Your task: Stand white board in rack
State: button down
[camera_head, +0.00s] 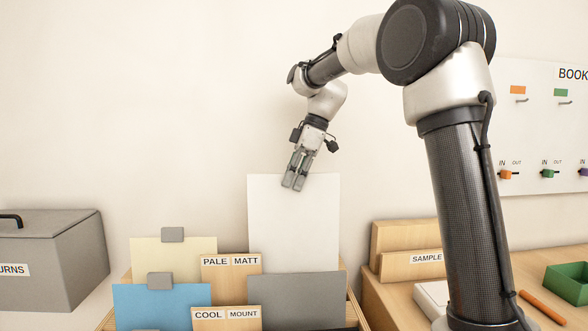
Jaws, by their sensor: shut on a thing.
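A plain white board (293,225) stands upright in the middle of the view, at the right side of the back row of the wooden rack (230,280). My gripper (294,184) comes down from above and is shut on the white board's top edge. The board's lower edge is hidden behind a grey board (308,300), so I cannot tell whether it touches the rack's floor. The board stands right of the sign reading PALE MATT (230,262).
A cream board (180,252) and a blue board (160,305), each with a grey clip, stand at the rack's left. A grey lidded box (50,255) is far left. A SAMPLE-labelled wooden holder (408,262), green tray (567,284) and hook panel (535,130) are right.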

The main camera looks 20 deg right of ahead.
aim_at(311, 190)
jog(key=shift+f, duration=7.25)
jog(key=c, duration=1.5)
grip_release()
jog(key=v, duration=1.2)
